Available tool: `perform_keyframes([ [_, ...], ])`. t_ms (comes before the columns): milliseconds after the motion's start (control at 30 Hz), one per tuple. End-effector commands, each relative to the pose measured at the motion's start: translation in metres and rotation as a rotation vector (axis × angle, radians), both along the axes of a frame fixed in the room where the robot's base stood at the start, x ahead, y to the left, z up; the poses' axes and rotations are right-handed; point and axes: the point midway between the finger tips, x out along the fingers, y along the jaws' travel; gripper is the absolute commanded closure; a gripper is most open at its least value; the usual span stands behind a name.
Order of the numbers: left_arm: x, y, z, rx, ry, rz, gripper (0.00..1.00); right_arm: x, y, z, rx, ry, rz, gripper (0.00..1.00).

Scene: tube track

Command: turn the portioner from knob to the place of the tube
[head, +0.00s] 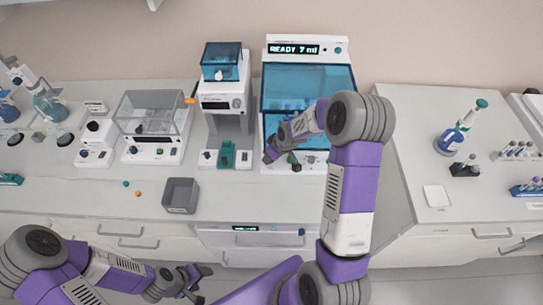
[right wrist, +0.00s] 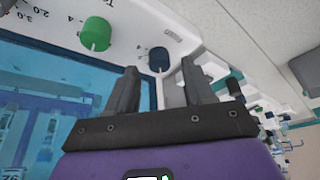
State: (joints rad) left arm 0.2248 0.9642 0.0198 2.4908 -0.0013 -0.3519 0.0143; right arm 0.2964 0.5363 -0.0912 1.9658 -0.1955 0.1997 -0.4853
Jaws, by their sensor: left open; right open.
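The portioner (head: 338,82) is the white machine with blue windows and a display reading "READY 7 ml". In the right wrist view its white panel (right wrist: 128,22) carries a green knob (right wrist: 96,34) and a dark blue knob (right wrist: 158,60); the lettering is cut off, so I cannot read which is the from knob. My right gripper (right wrist: 160,78) is open, with the dark blue knob showing between its fingertips; I cannot tell whether they touch it. In the head view my right gripper (head: 269,156) is at the portioner's lower front. My left gripper (head: 193,281) is open and empty before the counter.
Tubes show dimly behind the blue window (right wrist: 45,130). Left of the portioner stand a white dispenser (head: 222,87) and a glass-walled balance (head: 153,119). A grey bin (head: 180,195) sits near the counter edge. Tube racks (head: 516,151) are far right. The counter front is mostly clear.

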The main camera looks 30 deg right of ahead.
Motion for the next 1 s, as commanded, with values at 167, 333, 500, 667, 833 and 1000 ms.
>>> perform_keyframes([
  [167,0.000,0.000,0.000,0.000,0.000,0.000,0.39,0.006,0.001,-0.015,-0.001,0.000,-0.001,0.48],
  [333,0.000,0.000,0.000,0.000,0.000,0.000,0.39,0.007,0.001,-0.018,-0.001,0.000,-0.001,0.48],
  [500,0.000,0.000,0.000,0.000,0.000,0.000,0.39,0.007,0.001,-0.017,0.000,-0.001,-0.001,0.51],
  [667,0.000,0.000,0.000,0.000,0.000,0.000,0.39,0.007,0.001,-0.017,0.000,-0.001,-0.001,0.75],
  [833,0.000,0.000,0.000,0.000,0.000,0.000,0.39,0.007,0.001,-0.017,0.000,-0.001,-0.001,1.00],
  [1000,0.000,0.000,0.000,0.000,0.000,0.000,0.39,0.007,0.002,-0.017,0.000,-0.001,-0.007,1.00],
])
